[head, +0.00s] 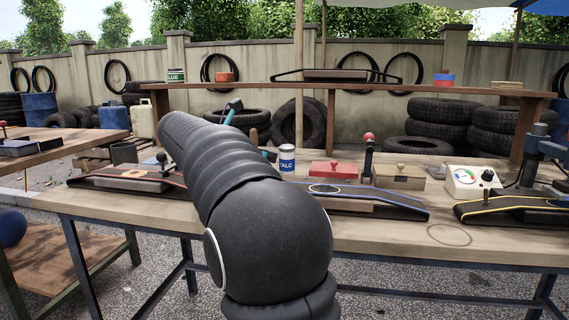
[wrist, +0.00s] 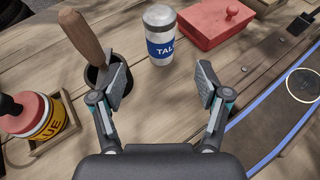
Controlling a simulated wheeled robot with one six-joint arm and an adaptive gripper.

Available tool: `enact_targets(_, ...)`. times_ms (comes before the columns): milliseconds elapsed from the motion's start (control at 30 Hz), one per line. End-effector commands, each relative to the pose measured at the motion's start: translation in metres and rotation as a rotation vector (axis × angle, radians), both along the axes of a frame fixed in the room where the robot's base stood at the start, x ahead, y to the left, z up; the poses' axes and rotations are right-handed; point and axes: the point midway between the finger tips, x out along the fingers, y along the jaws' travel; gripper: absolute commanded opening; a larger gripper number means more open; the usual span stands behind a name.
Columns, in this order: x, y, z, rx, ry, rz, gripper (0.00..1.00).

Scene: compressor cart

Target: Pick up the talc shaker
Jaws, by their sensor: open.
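The talc shaker (head: 287,158) is a small white cylinder with a blue label, upright on the workbench (head: 380,229). In the head view my arm hides most of the gripper; only small teal parts show near the shaker.
A dark cup with a wooden-handled tool (wrist: 85,38) stands close beside the left finger. A red box with a knob (wrist: 215,20) lies right of the shaker. A blue-edged dark board (wrist: 277,105) lies at right. A glue pot (wrist: 36,115) sits in a wooden holder at left.

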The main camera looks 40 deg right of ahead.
Motion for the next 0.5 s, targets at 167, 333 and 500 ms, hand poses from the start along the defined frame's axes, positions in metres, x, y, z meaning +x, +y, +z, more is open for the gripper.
enact_targets(167,0.003,-0.028,-0.013,0.001,0.001,-0.002,0.75)
enact_targets(333,0.005,-0.039,-0.017,0.000,-0.001,0.000,0.75)
enact_targets(500,0.005,-0.046,-0.021,0.000,-0.001,0.000,0.75)
